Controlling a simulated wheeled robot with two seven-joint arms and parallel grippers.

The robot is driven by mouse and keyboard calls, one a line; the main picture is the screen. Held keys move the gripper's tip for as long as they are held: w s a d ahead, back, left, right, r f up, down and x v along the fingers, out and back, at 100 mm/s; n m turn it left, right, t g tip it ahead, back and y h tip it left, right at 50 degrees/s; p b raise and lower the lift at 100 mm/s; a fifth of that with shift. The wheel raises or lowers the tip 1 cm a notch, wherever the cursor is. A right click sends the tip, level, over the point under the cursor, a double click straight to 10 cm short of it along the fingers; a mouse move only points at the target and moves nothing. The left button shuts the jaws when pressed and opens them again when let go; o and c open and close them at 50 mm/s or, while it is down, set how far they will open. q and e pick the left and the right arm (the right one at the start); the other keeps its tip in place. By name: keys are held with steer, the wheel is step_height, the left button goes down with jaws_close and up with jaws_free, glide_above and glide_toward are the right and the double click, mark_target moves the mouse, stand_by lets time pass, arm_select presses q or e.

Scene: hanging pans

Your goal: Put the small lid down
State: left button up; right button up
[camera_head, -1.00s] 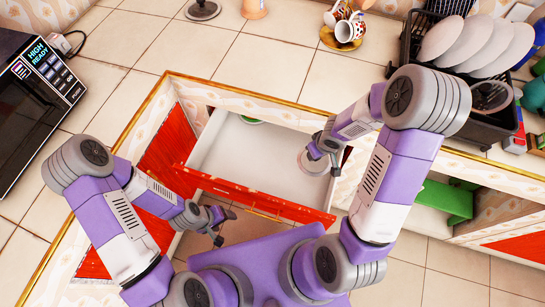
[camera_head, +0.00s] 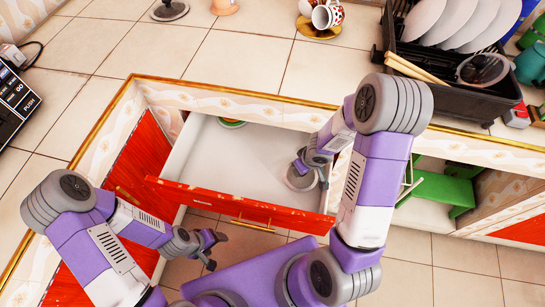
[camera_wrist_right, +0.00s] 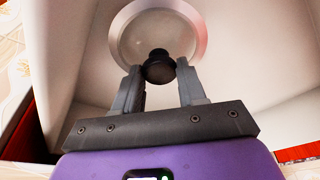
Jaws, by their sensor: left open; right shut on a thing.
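The small lid (camera_wrist_right: 185,28) is a round glass lid with a metal rim and a black knob. My right gripper (camera_wrist_right: 160,75) is shut on the knob, with the lid beyond the fingertips. In the head view the lid (camera_head: 299,181) shows partly under the right gripper (camera_head: 308,166), inside the outline of the open white drawer (camera_head: 215,165). I cannot tell whether it touches the drawer floor. My left gripper (camera_head: 215,248) is open and empty, in front of the drawer's red front.
A green-rimmed round thing (camera_head: 232,123) lies at the drawer's back left. The drawer floor between is clear. A black dish rack (camera_head: 455,85) with plates, and cups on a gold saucer (camera_head: 319,30), stand on the tiled counter (camera_head: 225,60).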

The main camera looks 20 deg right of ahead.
steer(key=shift+f+b, duration=0.45)
steer(key=shift+f, duration=0.45)
steer(key=w+a+p, duration=0.1)
steer(key=w, duration=0.1)
steer(key=w+a+p, duration=0.2)
steer(key=w, duration=0.1)
steer(key=w+a+r+p, duration=0.1)
steer(key=w, duration=0.1)
steer(key=shift+w+a+p, duration=0.2)
steer(key=shift+a+p, duration=0.1)
steer(key=shift+p, duration=0.1)
steer(key=w, duration=0.1)
steer(key=w+a, duration=0.1)
steer(key=w+a+f, duration=0.1)
steer(key=shift+w+a+p, duration=0.1)
steer(key=shift+w+p, duration=0.3)
arm_select(q)
step_height(320, 180, up, 4)
steer(key=shift+f, duration=0.2)
arm_select(e)
steer(key=shift+f, duration=0.25)
steer(key=shift+f+b, duration=0.1)
steer(key=shift+b, duration=0.2)
steer(key=o, duration=0.7)
steer(key=shift+s+f, duration=0.1)
steer(key=o, duration=0.5)
arm_select(q)
steer(key=shift+f, duration=0.2)
